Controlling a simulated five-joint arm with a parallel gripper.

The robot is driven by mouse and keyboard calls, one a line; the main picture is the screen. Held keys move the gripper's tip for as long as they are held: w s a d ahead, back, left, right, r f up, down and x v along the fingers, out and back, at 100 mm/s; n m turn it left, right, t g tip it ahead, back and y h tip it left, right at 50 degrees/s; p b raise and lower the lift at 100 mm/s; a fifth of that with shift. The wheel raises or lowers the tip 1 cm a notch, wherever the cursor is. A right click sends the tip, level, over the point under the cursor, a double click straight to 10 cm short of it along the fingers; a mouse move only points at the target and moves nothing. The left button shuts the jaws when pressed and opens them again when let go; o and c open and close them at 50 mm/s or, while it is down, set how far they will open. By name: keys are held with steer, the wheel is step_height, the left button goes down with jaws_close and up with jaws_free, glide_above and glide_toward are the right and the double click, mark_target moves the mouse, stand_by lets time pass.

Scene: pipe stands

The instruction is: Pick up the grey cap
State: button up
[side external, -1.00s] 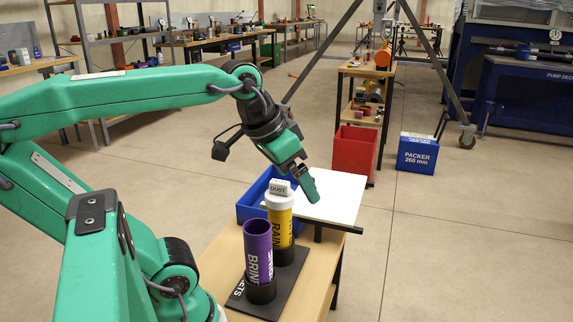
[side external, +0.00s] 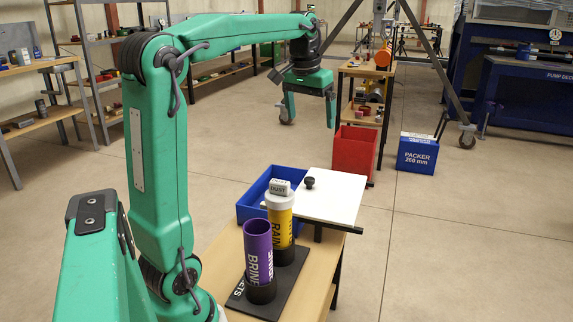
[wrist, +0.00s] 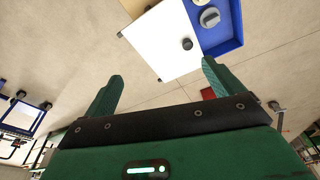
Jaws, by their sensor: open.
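My gripper (side external: 310,108) is open and empty, high above the white board and apart from the cap. Its two fingers also frame an empty gap in the wrist view (wrist: 162,72). The yellow pipe's lower part is partly hidden behind the purple pipe.
A purple open-topped pipe (side external: 258,252) stands in front of the yellow one on a dark base (side external: 293,272). A blue bin (side external: 252,200) is behind them. A white board (side external: 340,196) carries a small dark knob (side external: 309,182). The air around my gripper is clear.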

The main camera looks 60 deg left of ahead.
steer(key=a+f+n+g+h, duration=0.1)
steer(key=a+f+n, duration=0.15)
steer(key=a, duration=0.75)
steer(key=a+f+n+g, duration=0.1)
steer(key=a+f, duration=0.3)
steer(key=a, duration=0.6)
steer(key=f, duration=2.1)
steer(key=shift+w+f, duration=0.25)
steer(key=shift+f, duration=0.05)
steer(key=shift+s+a+f, duration=0.1)
steer(key=shift+s+f, duration=0.05)
steer(key=shift+f, duration=3.25)
steer(key=c, duration=1.1)
steer(key=shift+r, duration=0.1)
